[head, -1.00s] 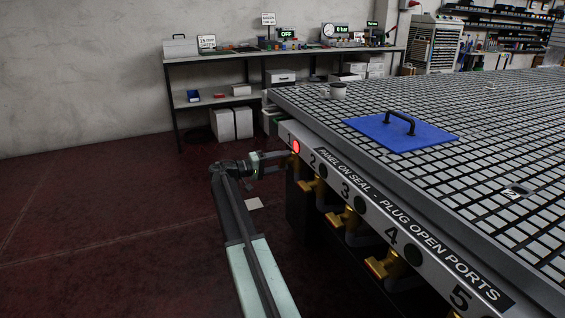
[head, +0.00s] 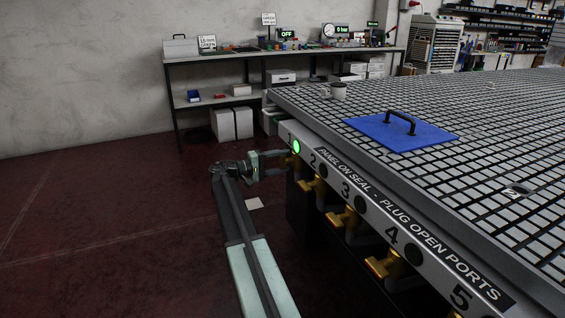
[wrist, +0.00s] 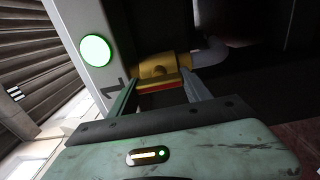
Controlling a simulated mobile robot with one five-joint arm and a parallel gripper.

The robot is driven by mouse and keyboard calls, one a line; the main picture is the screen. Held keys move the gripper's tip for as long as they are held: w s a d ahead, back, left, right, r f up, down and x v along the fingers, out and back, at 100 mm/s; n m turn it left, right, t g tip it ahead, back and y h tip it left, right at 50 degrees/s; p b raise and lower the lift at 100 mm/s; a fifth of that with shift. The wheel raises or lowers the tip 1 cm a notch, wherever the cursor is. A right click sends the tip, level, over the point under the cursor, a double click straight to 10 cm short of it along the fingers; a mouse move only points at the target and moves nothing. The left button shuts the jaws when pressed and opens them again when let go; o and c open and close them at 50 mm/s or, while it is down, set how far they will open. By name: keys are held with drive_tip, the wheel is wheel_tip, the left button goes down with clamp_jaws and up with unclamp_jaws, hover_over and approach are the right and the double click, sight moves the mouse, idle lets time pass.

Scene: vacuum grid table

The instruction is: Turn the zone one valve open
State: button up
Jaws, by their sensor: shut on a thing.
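The zone one valve is a brass body with a red-edged yellow handle, seen in the wrist view (wrist: 158,70) beside the printed "1". In the head view a bit of its brass (head: 290,162) shows past the fingers.
Further brass valves, such as valve two (head: 313,185) and valve three (head: 342,217), line the table's front edge below dark lamps. A blue panel (head: 375,134) with a black handle and a grey cup (head: 338,90) rest on the grid table (head: 470,120). Open floor lies left.

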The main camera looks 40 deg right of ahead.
drive_tip(key=shift+a, duration=0.1)
drive_tip(key=o, duration=1.4)
drive_tip(key=shift+c, duration=0.2)
drive_tip(key=v, duration=0.7)
drive_tip(key=shift+w+a, duration=0.15)
drive_tip(key=shift+a, duration=0.2)
